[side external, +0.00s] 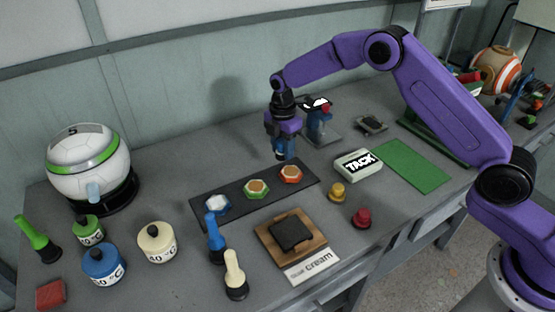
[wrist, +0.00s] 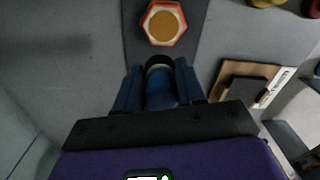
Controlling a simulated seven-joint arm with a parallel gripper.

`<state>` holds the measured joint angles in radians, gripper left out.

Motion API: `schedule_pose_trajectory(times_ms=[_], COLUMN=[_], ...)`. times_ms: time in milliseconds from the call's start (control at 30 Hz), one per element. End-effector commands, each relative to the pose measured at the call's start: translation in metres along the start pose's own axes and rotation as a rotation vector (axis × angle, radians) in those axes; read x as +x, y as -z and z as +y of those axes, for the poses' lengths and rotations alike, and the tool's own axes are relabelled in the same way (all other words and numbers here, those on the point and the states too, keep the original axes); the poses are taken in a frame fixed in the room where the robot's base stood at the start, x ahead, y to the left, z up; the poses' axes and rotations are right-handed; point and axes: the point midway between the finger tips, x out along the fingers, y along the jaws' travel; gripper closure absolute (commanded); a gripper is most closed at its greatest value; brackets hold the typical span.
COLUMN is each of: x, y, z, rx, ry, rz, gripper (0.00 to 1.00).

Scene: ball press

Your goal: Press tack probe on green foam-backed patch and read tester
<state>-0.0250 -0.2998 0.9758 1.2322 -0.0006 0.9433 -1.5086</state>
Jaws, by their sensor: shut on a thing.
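The green-rimmed hexagonal patch (side external: 257,188) lies in the middle of a dark strip (side external: 235,198), with a tan centre. An orange-rimmed patch (side external: 290,174) lies to its right and a blue-white one (side external: 217,205) to its left. The orange patch also shows in the wrist view (wrist: 163,22), just beyond my fingertips. My gripper (side external: 285,153) points down above the strip's far right end. It is shut on a blue cylinder (wrist: 160,92) with a dark end, which looks like the tack probe. The tester (side external: 357,165), a pale box labelled TACK, stands to the right. I cannot read a value.
A wooden board with a dark pad (side external: 268,241) and blue and cream handled tools (side external: 235,280) stand in front. Yellow (side external: 337,192) and red (side external: 362,217) knobs stand near the tester. A stand (side external: 318,125) is close behind my gripper. A green mat (side external: 412,165) lies bare at right.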

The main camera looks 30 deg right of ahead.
Motion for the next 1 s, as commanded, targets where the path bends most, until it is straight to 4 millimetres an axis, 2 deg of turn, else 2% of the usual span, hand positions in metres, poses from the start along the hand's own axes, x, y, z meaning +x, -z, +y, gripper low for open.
schedule_pose_trajectory(times_ms=[33, 200, 400, 667, 1000], x=[0.000, -0.001, -0.001, 0.010, 0.043], y=[0.015, 0.055, 0.082, 0.087, 0.087], z=[0.004, 0.015, 0.019, 0.020, 0.020], rx=[-0.005, -0.004, 0.000, 0.001, 0.000], ry=[-0.001, -0.002, -0.002, 0.000, 0.000], rz=[0.000, 0.000, 0.000, 0.000, 0.000], gripper=[0.86, 0.86, 0.86, 0.86, 0.86])
